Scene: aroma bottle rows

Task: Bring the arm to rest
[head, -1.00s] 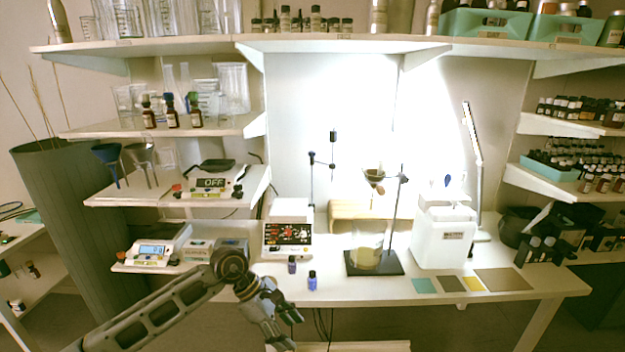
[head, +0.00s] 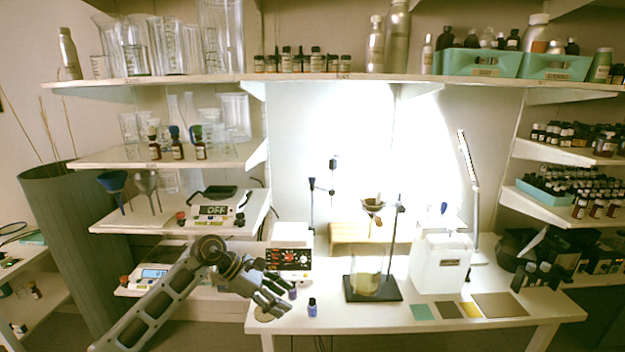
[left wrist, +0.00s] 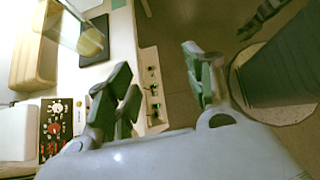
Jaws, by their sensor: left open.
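My left gripper (head: 284,296) is in front of the workbench's left part in the head view, its fingers pointing right and slightly down. It is open, with nothing seen between its fingers in the left wrist view (left wrist: 160,85). One small blue bottle (head: 312,308) stands upright on the bench just right of the fingertips. A second blue bottle (head: 292,293) is partly hidden behind the fingers; whether they touch it I cannot tell. My right gripper is not in view.
Shelves with a balance (head: 212,211) and glassware stand at left. A grey-green bin (head: 70,230) is further left.

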